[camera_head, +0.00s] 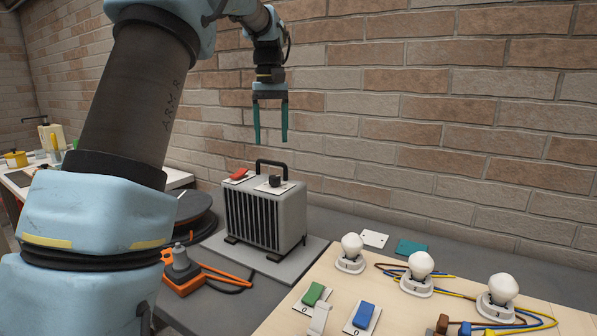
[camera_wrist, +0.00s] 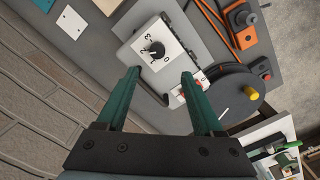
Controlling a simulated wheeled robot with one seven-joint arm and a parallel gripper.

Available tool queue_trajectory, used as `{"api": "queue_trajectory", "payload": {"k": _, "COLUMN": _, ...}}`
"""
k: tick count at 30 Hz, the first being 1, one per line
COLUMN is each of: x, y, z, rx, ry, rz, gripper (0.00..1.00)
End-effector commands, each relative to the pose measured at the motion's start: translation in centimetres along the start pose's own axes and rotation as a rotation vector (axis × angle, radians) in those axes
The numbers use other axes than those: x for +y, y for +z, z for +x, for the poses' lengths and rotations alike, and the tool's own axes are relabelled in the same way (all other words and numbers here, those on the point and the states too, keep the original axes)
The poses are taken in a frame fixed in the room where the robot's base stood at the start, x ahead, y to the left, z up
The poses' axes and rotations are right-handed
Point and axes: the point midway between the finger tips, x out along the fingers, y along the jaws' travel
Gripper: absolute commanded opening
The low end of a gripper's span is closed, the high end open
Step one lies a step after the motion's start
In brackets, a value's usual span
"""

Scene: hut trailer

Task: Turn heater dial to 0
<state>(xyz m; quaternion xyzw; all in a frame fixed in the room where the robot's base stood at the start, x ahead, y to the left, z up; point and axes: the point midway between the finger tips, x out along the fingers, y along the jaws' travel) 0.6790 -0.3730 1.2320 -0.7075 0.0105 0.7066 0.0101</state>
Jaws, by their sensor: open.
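The grey box heater (camera_head: 265,213) with a slatted front and black handle stands on a grey plate. Its black dial (camera_head: 274,181) sits on a white plate on top. In the wrist view the dial (camera_wrist: 154,49) has the marks 0, 1, 2 and 3 around it; I cannot tell for sure which mark it points to. A red switch (camera_head: 238,174) is beside it on the heater's top. My gripper (camera_head: 270,140) points down above the heater, apart from it. In the wrist view its teal fingers (camera_wrist: 166,98) are spread with nothing between them.
The black handle (camera_head: 271,163) stands up at the back of the heater's top. A brick wall (camera_head: 400,110) is close behind. A board with white bulbs (camera_head: 350,248) and switches is at the right. A black cable reel (camera_head: 192,215) and orange tool (camera_head: 185,275) are at the left.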

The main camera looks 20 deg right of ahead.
Motion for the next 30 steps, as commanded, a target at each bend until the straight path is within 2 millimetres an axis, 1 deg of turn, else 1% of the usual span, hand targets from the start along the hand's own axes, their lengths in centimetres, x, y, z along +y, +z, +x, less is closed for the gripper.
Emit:
{"api": "queue_trajectory", "payload": {"k": 2, "x": 0.2, "y": -0.1, "z": -0.1, "rx": -0.003, "ry": -0.002, "rz": -0.002, "gripper": 0.69}}
{"api": "queue_trajectory", "payload": {"k": 5, "x": 0.3, "y": -0.1, "z": 0.7, "rx": -0.005, "ry": -0.003, "rz": -0.002, "gripper": 0.69}}
{"api": "queue_trajectory", "payload": {"k": 8, "x": 0.2, "y": 0.0, "z": 2.2, "rx": -0.007, "ry": -0.004, "rz": -0.001, "gripper": 0.69}}
{"api": "queue_trajectory", "payload": {"k": 15, "x": 0.2, "y": 0.0, "z": 6.6, "rx": -0.006, "ry": -0.003, "rz": -0.001, "gripper": 0.69}}
{"api": "queue_trajectory", "payload": {"k": 18, "x": 0.2, "y": 0.1, "z": 8.2, "rx": -0.006, "ry": -0.003, "rz": -0.001, "gripper": 0.69}}
{"api": "queue_trajectory", "payload": {"k": 21, "x": 0.2, "y": 0.0, "z": 9.3, "rx": -0.004, "ry": -0.002, "rz": 0.0, "gripper": 0.69}}
{"api": "queue_trajectory", "payload": {"k": 24, "x": 0.2, "y": 0.0, "z": 10.1, "rx": -0.003, "ry": -0.001, "rz": 0.0, "gripper": 0.69}}
{"api": "queue_trajectory", "payload": {"k": 30, "x": 0.2, "y": 0.0, "z": 10.5, "rx": -0.001, "ry": 0.0, "rz": 0.0, "gripper": 0.69}}
